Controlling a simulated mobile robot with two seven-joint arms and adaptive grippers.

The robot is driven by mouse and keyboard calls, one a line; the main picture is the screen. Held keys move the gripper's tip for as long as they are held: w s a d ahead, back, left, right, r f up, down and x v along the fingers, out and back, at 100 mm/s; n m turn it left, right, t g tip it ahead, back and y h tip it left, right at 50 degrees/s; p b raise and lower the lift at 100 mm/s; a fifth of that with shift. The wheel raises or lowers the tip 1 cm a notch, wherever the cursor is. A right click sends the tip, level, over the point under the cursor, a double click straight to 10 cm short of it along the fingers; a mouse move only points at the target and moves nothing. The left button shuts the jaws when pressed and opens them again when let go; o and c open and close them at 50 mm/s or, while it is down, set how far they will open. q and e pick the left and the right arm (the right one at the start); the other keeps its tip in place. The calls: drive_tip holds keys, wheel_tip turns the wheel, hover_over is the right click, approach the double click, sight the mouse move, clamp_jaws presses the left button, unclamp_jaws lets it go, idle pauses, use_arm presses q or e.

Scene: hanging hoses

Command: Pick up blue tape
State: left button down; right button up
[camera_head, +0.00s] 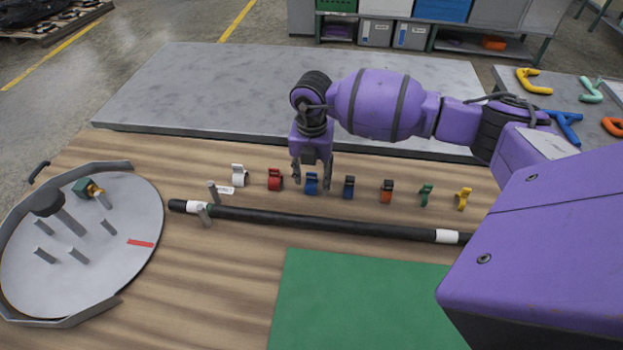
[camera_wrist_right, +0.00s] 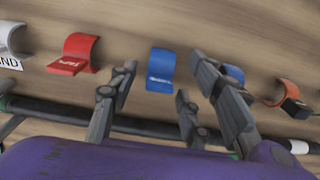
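A small blue clip-like holder (camera_head: 311,184) stands on the wooden table, in a row of coloured holders. It also shows in the right wrist view (camera_wrist_right: 161,70), with white lettering too small to read. My right gripper (camera_head: 311,187) points down over this blue holder, its fingers apart on either side in the head view. A second, darker blue holder (camera_head: 349,188) stands to the right, partly behind a finger in the wrist view (camera_wrist_right: 233,74). My left gripper is out of view.
White (camera_head: 238,175), red (camera_head: 275,180), orange (camera_head: 386,191), green (camera_head: 425,195) and yellow (camera_head: 463,199) holders share the row. A long black hose (camera_head: 320,223) lies in front. A green mat (camera_head: 360,305) is nearer. A round grey plate with pegs (camera_head: 125,270) is at left.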

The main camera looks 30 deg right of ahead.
sight(312, 173)
drive_tip(key=c, duration=0.7)
drive_tip(key=shift+c, duration=0.2)
drive_tip(key=shift+r, duration=0.1)
drive_tip(key=shift+r, duration=0.5)
wheel_tip(312, 173, up, 2)
drive_tip(key=shift+r, duration=0.15)
drive_tip(key=s+r, duration=0.9)
drive_tip(key=s, duration=0.5)
drive_tip(key=shift+a+r, duration=0.25)
drive_tip(key=shift+a, duration=0.2)
